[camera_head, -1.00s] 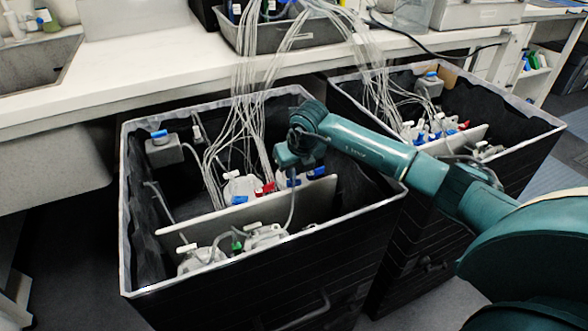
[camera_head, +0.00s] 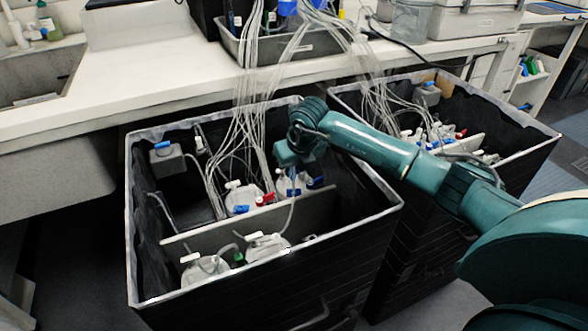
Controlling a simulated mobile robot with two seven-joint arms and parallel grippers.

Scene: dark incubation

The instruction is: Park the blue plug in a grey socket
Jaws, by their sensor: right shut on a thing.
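My right gripper (camera_head: 296,151) is over the left black bin (camera_head: 265,273), above its far compartment. It is shut on the end of a thin grey tube, which hangs down from it. The held plug is almost wholly hidden by the gripper. A grey socket box (camera_head: 168,162) sits at the left wall of this bin, with a blue piece (camera_head: 160,145) on its top. Another grey socket box (camera_head: 426,95) with a blue top stands in the right bin. My left gripper is out of view.
White-capped bottles (camera_head: 242,194) with blue and red fittings stand behind a grey divider (camera_head: 210,233); more stand in front of it. A bundle of clear tubes (camera_head: 248,125) runs up to a grey tray (camera_head: 285,44) on the white bench. The right bin (camera_head: 510,150) stands close beside.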

